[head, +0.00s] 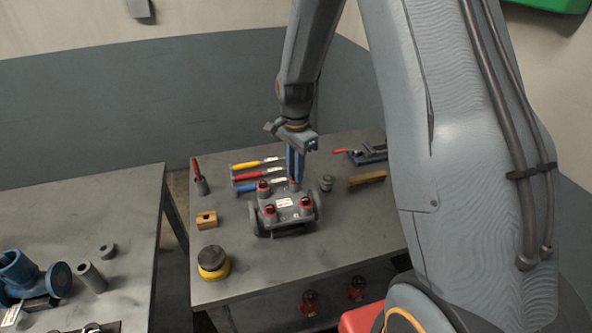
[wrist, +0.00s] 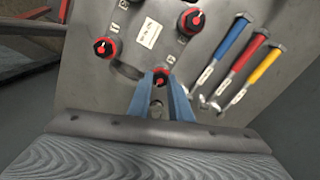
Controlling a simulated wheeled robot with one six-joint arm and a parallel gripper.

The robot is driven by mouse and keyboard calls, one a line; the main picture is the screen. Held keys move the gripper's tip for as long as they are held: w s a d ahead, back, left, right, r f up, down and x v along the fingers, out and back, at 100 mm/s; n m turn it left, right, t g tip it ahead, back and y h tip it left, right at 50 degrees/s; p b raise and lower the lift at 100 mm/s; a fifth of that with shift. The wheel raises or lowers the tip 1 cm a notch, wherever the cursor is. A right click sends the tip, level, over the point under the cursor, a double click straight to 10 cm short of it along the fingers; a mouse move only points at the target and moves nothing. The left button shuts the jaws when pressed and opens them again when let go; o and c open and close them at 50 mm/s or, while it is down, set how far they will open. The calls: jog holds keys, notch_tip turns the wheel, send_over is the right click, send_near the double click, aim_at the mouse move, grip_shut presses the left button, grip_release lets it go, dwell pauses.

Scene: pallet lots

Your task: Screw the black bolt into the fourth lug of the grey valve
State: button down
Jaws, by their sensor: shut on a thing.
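The grey valve (head: 290,214) sits on the workbench, with a white label on top and red-and-black bolt heads at its lugs; its top also shows in the wrist view (wrist: 140,62). My gripper (head: 296,178) points down at the valve's back right lug. In the wrist view my blue fingers (wrist: 160,82) are shut on the black bolt (wrist: 160,77), which has a red ring. The other bolts stand apart from my fingers. The bolt's shank and the lug under it are hidden, so I cannot tell how deep it sits.
Yellow, red and blue-handled tools (head: 258,174) lie behind the valve. A wooden block (head: 206,220) and a yellow-and-black round item (head: 213,262) stand left. A brush (head: 367,179) and a vise-like tool (head: 368,155) lie right. The bench front is clear.

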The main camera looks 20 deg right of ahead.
jog(key=m, duration=0.6)
jog(key=shift+f, duration=0.1)
jog(key=m, duration=0.6)
jog(key=c, duration=1.8)
grip_release()
jog(key=shift+o, duration=0.2)
